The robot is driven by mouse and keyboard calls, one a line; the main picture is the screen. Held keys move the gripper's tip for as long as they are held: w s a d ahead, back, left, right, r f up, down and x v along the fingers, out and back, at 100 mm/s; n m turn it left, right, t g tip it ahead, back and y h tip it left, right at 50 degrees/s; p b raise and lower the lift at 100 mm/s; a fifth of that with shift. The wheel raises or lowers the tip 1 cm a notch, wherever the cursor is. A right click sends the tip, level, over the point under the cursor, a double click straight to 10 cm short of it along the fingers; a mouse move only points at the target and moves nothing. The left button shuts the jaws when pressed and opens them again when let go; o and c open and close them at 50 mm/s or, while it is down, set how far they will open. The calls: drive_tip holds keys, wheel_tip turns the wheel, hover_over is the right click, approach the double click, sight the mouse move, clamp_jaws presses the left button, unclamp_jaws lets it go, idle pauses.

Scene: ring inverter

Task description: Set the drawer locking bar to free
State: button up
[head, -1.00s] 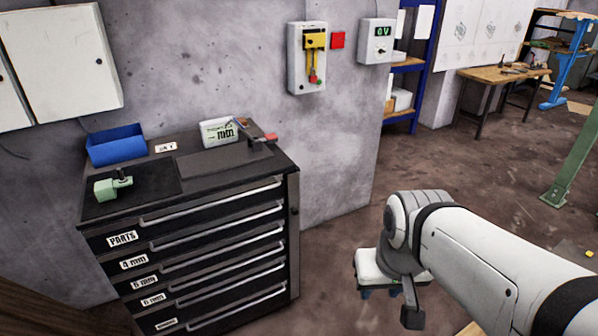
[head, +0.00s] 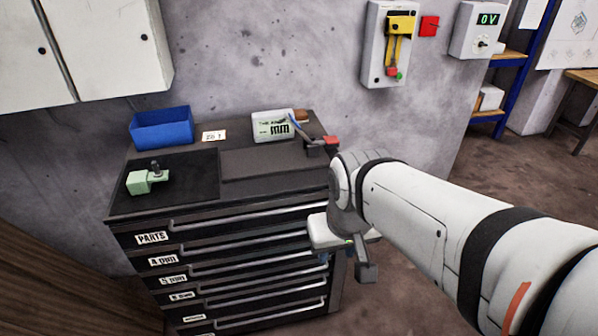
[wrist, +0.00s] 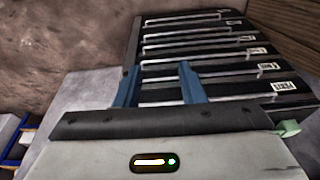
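The black drawer cabinet (head: 250,262) stands against the wall, its visible drawers shut. In the wrist view its drawer fronts (wrist: 200,45) appear turned, with labels at the right. A dark upright strip (wrist: 131,45) runs along the cabinet's edge there; I cannot tell for sure whether it is the locking bar or how it is set. A dark piece with a red end (head: 331,140) sits at the cabinet top's back right. My gripper (wrist: 158,66) is open and empty, its blue fingers apart, in front of the cabinet. In the head view my wrist hides part of the cabinet's right edge.
On the cabinet top are a blue bin (head: 162,128), a green clamp-like part (head: 147,181) and a white box (head: 272,126). A yellow-handled switch box (head: 391,45) and a 0 V meter (head: 481,30) hang on the wall.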

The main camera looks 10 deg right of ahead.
drive_tip(key=shift+w+a+f, duration=0.1)
drive_tip(key=shift+w+a, duration=0.3)
drive_tip(key=shift+w, duration=0.1)
drive_tip(key=shift+o, duration=0.2)
drive_tip(key=shift+s+d, duration=0.25)
drive_tip(key=shift+s, duration=0.05)
drive_tip(key=shift+o, duration=0.8)
drive_tip(key=shift+w+f, duration=0.15)
drive_tip(key=shift+o, duration=0.2)
drive_tip(key=w+d+f+t+h+b, duration=0.1)
drive_tip(key=w+d+f+b, duration=0.1)
drive_tip(key=w+f+b, duration=0.2)
wheel_tip(320, 180, down, 2)
drive_tip(key=shift+d+f+m+t+b, duration=0.15)
drive_tip(key=shift+m+t+b, duration=0.25)
drive_tip(key=shift+b, duration=0.8)
drive_tip(key=w+d+f+m+t+h+b, duration=0.1)
drive_tip(key=w+d+f+t+h+b, duration=0.2)
drive_tip(key=w+d+f+t+b, duration=0.75)
wheel_tip(320, 180, down, 15)
drive_tip(key=w+d+n+t+y+b, duration=0.2)
drive_tip(key=d+t+y+b, duration=0.15)
drive_tip(key=b, duration=2.05)
drive_tip(key=w+a+y+p, duration=0.1)
drive_tip(key=w+p, duration=0.5)
drive_tip(key=w, duration=0.2)
drive_tip(key=shift+r+p, duration=0.2)
drive_tip(key=shift+p, duration=0.15)
